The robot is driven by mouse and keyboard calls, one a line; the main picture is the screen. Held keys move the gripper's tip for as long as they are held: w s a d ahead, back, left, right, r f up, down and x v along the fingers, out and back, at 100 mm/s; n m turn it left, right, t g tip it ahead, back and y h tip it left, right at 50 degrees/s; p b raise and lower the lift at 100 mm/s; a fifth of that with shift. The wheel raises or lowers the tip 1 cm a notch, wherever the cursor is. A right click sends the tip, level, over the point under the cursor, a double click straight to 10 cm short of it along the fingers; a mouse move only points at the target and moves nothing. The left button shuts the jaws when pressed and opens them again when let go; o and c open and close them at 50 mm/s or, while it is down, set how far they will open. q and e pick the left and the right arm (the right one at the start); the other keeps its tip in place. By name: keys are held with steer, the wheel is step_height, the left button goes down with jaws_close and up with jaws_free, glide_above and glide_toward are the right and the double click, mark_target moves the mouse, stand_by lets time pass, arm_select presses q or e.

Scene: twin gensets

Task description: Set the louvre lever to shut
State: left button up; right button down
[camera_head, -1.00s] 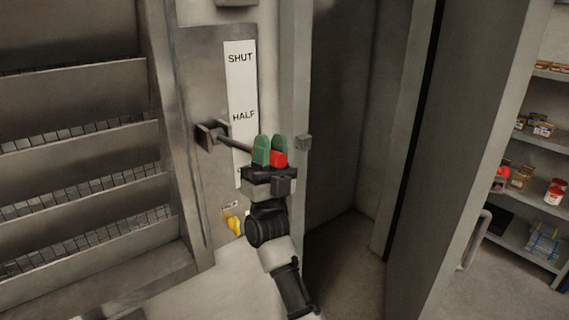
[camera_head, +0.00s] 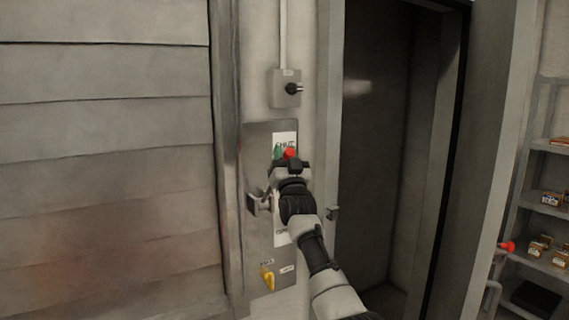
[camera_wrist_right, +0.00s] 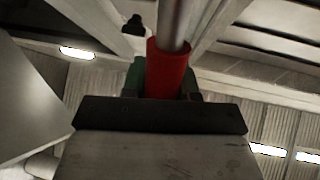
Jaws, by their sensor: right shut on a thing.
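The louvre lever has a red grip (camera_head: 290,153), now up at the SHUT mark of the white scale strip (camera_head: 281,236) on a grey metal plate. Its pivot block (camera_head: 258,203) sits lower left on the plate; most of the lever's rod is hidden behind my arm. My right gripper (camera_head: 284,154) is shut on the red grip, which also shows between its green fingers in the right wrist view (camera_wrist_right: 168,70). The louvre slats (camera_head: 105,180) on the left lie flat and closed. My left gripper is not in view.
A yellow lever (camera_head: 267,277) is low on the plate. A grey box with a black knob (camera_head: 285,89) is on the wall above. An open doorway stands to the right, with shelves (camera_head: 548,210) holding small boxes beyond.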

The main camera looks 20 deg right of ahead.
steer(key=shift+w+r, duration=0.2)
steer(key=shift+r, duration=0.2)
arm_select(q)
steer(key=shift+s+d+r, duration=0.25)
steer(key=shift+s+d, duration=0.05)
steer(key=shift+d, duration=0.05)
arm_select(e)
steer(key=shift+r, duration=0.2)
steer(key=c, duration=1.1)
jaws_free()
steer(key=shift+o, duration=1.2)
steer(key=shift+w+f, duration=0.15)
steer(key=shift+f, duration=0.05)
steer(key=shift+w+f, duration=0.15)
arm_select(q)
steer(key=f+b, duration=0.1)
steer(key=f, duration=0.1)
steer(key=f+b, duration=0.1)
steer(key=b, duration=0.1)
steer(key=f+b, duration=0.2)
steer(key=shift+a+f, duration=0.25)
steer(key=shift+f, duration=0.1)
arm_select(e)
steer(key=v, duration=1)
steer(key=shift+s, duration=0.45)
steer(key=shift+f, duration=0.15)
